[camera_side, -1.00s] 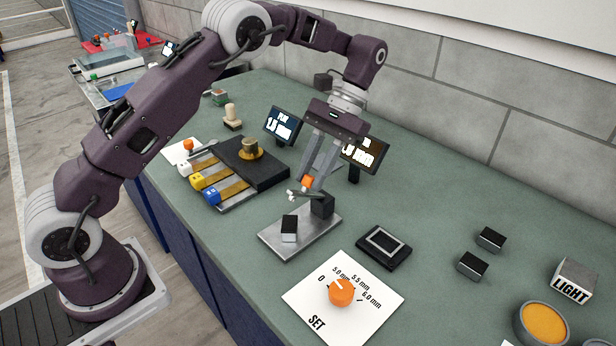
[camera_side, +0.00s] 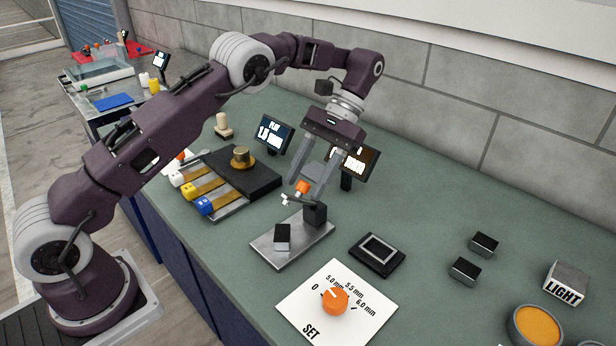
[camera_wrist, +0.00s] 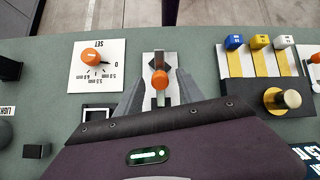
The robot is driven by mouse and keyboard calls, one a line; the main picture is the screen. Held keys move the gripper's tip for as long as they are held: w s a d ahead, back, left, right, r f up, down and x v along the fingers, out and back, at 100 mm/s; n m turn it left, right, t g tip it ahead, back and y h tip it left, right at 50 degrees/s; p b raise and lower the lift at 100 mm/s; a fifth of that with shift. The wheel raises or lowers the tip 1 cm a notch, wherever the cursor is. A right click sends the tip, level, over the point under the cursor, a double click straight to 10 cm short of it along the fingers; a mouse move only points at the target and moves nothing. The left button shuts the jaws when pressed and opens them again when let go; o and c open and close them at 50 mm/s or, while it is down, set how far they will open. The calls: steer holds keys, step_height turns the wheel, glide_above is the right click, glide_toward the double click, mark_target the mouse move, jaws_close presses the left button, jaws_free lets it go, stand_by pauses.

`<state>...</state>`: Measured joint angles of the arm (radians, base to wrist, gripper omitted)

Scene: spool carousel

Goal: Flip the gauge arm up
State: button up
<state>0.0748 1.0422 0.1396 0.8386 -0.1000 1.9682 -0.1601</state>
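The gauge stand is a metal plate (camera_side: 268,250) with a black block (camera_side: 315,214) on it. Its thin gauge arm (camera_side: 290,201) lies roughly level beside the block's top and carries an orange knob (camera_side: 302,187). The knob also shows in the wrist view (camera_wrist: 160,79), between my fingers. My gripper (camera_side: 307,190) reaches down over the stand from above. It is open, with one finger on either side of the knob and a gap to each in the wrist view (camera_wrist: 161,78). Whether a finger touches the arm cannot be told.
A small dark-and-white block (camera_side: 283,237) sits on the plate. The SET card with an orange dial (camera_side: 335,301) and a black framed pad (camera_side: 377,255) are nearby. A display (camera_side: 355,162) stands close behind my gripper. A black fixture with colored sliders (camera_side: 262,183) is left.

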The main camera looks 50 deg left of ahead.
mark_target(289, 196)
stand_by(0.4)
steer(key=shift+s+t, duration=0.4)
steer(key=shift+t, duration=0.1)
steer(key=shift+s+f+t, duration=0.2)
steer(key=shift+s+t, duration=0.25)
steer(key=shift+t, duration=0.15)
steer(key=shift+s+f+t, duration=0.15)
steer(key=shift+s+t, duration=0.25)
steer(key=shift+t, duration=0.2)
steer(key=s+f+t, duration=0.1)
steer(key=t, duration=0.1)
steer(key=s+f+t, duration=0.1)
steer(key=t, duration=0.1)
steer(key=shift+s, duration=0.15)
steer(key=shift+t, duration=0.4)
steer(key=r, duration=0.7)
steer(key=shift+s+r, duration=0.2)
steer(key=shift+r, duration=0.2)
steer(key=s+r+m+t, duration=0.1)
steer(key=s+r+t, duration=0.1)
steer(key=s, duration=0.7)
steer(key=s+a+r+m+t, duration=0.1)
steer(key=s+r+t, duration=0.2)
steer(key=s, duration=0.7)
step_height(289, 196, up, 2)
steer(key=shift+a+r, duration=0.1)
steer(key=shift+a, duration=0.1)
